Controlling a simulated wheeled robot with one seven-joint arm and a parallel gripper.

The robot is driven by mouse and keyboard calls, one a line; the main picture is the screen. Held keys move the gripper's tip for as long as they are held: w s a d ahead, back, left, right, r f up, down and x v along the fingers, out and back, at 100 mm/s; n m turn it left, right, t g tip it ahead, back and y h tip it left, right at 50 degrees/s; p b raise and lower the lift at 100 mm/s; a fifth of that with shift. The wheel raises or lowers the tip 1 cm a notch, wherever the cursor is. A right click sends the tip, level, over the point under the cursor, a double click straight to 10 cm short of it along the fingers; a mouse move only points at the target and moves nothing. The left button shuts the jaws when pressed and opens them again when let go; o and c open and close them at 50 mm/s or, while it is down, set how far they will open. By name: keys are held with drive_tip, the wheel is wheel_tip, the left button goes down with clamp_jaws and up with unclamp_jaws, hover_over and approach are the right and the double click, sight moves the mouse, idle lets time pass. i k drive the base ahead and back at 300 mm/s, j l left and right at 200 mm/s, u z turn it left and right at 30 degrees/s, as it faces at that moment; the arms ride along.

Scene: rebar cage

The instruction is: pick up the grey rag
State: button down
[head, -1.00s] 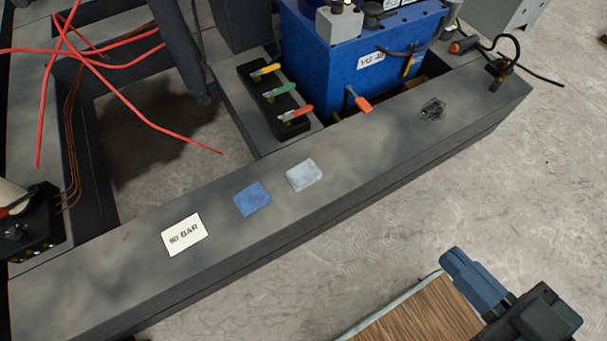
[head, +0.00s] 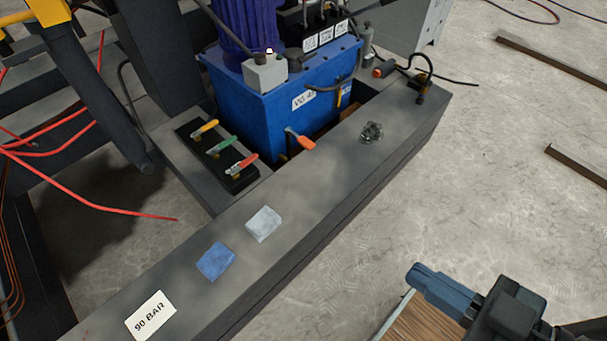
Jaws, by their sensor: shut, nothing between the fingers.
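The grey rag (head: 263,223) is a small, pale, folded cloth lying flat on the top of the dark grey beam-like ledge (head: 318,182). A blue folded cloth (head: 216,261) lies just to its lower left, with a narrow gap between them. My gripper (head: 428,280), blue-grey at its end with a black body behind, is at the lower right. It is shut and empty, well apart from the rag. The rag is in full view with nothing over it.
A white "90 BAR" card (head: 150,316) lies on the ledge. A dark crumpled wad (head: 371,132) lies farther along it. A blue tank (head: 265,105) and a lever block (head: 216,155) stand behind. Red rods (head: 110,209) stick out at left. Wooden boarding (head: 410,328) is below my gripper.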

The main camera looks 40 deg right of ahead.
sight(267, 221)
drive_tip(key=i+j+u, duration=0.45)
drive_tip(key=i+j, duration=0.3)
drive_tip(key=i, duration=0.05)
